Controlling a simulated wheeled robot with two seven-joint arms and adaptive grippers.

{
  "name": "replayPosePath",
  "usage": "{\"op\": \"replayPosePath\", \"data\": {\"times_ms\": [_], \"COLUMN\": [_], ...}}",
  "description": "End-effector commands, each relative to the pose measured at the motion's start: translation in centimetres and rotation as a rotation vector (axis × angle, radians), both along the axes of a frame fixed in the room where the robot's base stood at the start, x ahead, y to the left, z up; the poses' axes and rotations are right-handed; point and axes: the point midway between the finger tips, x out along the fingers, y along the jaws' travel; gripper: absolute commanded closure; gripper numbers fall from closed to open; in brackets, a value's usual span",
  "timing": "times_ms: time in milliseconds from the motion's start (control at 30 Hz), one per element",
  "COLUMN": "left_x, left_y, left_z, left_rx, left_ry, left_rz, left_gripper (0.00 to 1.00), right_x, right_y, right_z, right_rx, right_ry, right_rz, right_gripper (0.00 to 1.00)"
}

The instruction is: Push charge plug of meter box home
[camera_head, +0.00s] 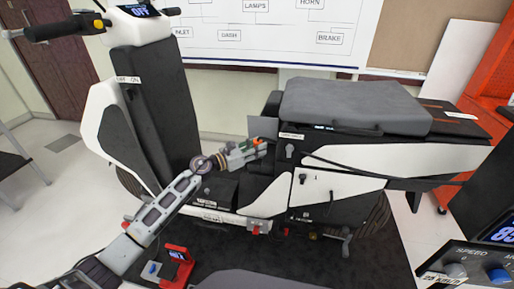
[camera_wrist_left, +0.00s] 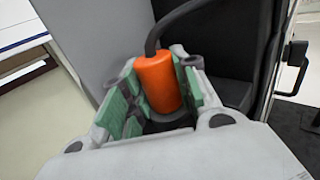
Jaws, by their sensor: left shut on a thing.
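My left gripper (camera_head: 250,149) reaches across the scooter's footwell, beside the front of its seat body. It is shut on an orange plug (camera_head: 262,142). In the left wrist view the orange plug (camera_wrist_left: 158,84) stands between the green finger pads, with a black cable (camera_wrist_left: 185,12) curving from its top to the right. The plug's lower end is hidden in the jaws, so I cannot tell whether it sits in a socket. A red unit with a small display (camera_head: 177,256) stands on the dark mat; I cannot tell if this is the meter box. My right gripper is out of view.
The black-and-white scooter (camera_head: 340,150) fills the middle, with a grey seat pad (camera_head: 355,103) on top. A control box marked SPEED (camera_head: 470,262) is at the lower right. A whiteboard (camera_head: 270,35) hangs behind. The dark mat (camera_head: 285,258) has bare room in front of the scooter.

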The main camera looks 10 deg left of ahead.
Motion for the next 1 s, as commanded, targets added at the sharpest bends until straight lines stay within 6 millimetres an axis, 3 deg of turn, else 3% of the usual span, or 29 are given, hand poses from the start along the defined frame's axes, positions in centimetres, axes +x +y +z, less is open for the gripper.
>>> {"op": "replayPosePath", "data": {"times_ms": [33,200,667,1000], "left_x": [0.0,0.0,-0.2,-1.7], "left_y": [0.0,0.0,0.2,1.8], "left_z": [0.0,0.0,-0.1,-0.1], "left_rx": [0.000,0.000,0.000,0.001], "left_ry": [0.000,0.000,0.001,0.001], "left_rz": [0.000,0.000,0.001,0.001], "left_gripper": [0.68,0.46,0.45,0.45], "right_x": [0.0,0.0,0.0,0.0], "right_y": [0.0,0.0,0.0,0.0], "right_z": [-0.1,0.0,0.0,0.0], "right_rx": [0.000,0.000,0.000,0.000], "right_ry": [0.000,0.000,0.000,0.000], "right_rz": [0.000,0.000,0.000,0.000], "right_gripper": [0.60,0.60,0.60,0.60]}}
